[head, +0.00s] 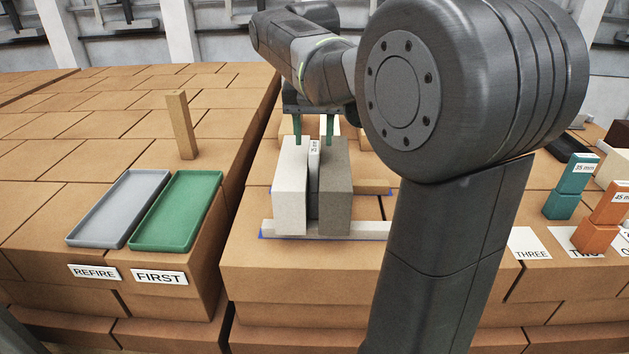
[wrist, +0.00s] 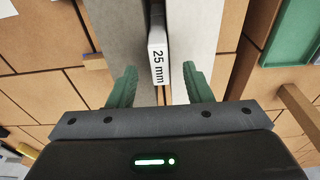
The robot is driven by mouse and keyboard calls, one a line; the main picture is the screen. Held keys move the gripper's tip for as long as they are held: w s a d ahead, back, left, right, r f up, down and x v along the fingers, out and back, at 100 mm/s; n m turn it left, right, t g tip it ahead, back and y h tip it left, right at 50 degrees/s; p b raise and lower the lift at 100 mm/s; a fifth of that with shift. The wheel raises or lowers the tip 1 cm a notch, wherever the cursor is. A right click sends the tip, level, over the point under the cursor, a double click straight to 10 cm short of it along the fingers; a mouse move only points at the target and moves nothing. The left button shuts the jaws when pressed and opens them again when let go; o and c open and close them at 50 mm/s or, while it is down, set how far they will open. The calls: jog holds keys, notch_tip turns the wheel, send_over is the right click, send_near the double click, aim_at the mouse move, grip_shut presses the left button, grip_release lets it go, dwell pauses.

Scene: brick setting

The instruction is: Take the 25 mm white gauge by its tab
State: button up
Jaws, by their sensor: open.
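The white gauge (wrist: 157,42), marked "25 mm", stands in the narrow gap between two upright blocks. In the head view the gauge (head: 314,155) shows as a thin pale strip between the light block (head: 291,193) and the darker grey block (head: 336,190). My gripper (wrist: 159,82) is open, its two green fingers apart on either side of the gauge's labelled end. In the head view my gripper (head: 314,138) is over the tops of the blocks. I cannot tell whether the fingers touch anything. The gauge's lower part is hidden between the blocks.
A grey tray (head: 78,238) and a green tray (head: 141,243) lie to the left, behind labels REFIRE and FIRST. A wooden post (head: 181,125) stands behind them. Teal (head: 560,206) and orange (head: 588,236) gauges stand at the right, near numbered cards.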

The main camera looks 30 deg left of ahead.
jog(key=shift+w+a+f, duration=0.1)
jog(key=shift+w+f, duration=0.05)
jog(key=shift+f, duration=0.55)
jog(key=shift+w+f, duration=0.1)
jog(key=shift+f, duration=0.6)
grip_shut()
jog(key=shift+r, duration=0.1)
